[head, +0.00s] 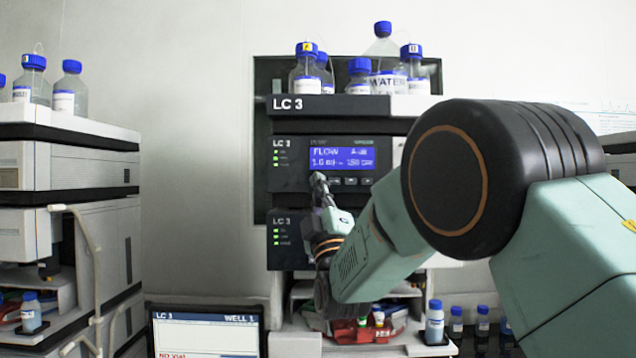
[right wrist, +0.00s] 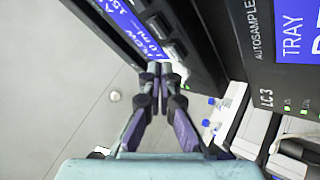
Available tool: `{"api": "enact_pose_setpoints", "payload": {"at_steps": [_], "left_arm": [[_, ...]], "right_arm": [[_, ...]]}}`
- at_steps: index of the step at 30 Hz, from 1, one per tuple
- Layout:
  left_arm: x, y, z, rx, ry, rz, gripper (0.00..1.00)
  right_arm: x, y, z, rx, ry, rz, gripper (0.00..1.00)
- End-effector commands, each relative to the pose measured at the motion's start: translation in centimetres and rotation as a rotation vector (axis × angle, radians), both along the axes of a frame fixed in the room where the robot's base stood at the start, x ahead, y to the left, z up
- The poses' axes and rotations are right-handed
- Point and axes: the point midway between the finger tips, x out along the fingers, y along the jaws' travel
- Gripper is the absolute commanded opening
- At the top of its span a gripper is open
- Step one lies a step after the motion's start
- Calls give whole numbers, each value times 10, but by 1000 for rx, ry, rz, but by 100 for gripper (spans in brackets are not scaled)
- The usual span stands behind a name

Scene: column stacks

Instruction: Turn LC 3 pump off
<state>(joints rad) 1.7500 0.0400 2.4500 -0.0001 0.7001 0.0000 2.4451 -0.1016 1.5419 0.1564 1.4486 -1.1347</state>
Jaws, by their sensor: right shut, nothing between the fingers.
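The LC 3 pump module (head: 292,182) is the dark unit in the middle stack, with green lights and a lit blue screen (head: 343,158) showing flow and pressure figures. A row of small buttons (head: 351,181) sits under the screen. My right gripper (head: 319,178) is shut and empty, its tips at the left end of that row and hiding part of it. In the right wrist view the shut fingers (right wrist: 160,72) point at the panel close to the buttons (right wrist: 158,25). I cannot tell whether they touch. My left gripper is not in view.
A second LC 3 module (head: 285,245), labelled autosampler in the right wrist view, sits below the pump. Bottles (head: 307,70) stand on top of the stack. A monitor (head: 205,332) stands at lower front. Another stack (head: 70,165) is at left. My right arm covers the right side.

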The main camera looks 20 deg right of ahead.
Motion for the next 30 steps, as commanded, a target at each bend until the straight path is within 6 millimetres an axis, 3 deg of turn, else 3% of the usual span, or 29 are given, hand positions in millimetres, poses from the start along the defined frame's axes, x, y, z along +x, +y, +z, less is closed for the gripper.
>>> {"api": "enact_pose_setpoints", "payload": {"at_steps": [30], "left_arm": [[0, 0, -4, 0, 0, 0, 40]], "right_arm": [[10, -2, 1, 0, 0, 0, 0]]}}
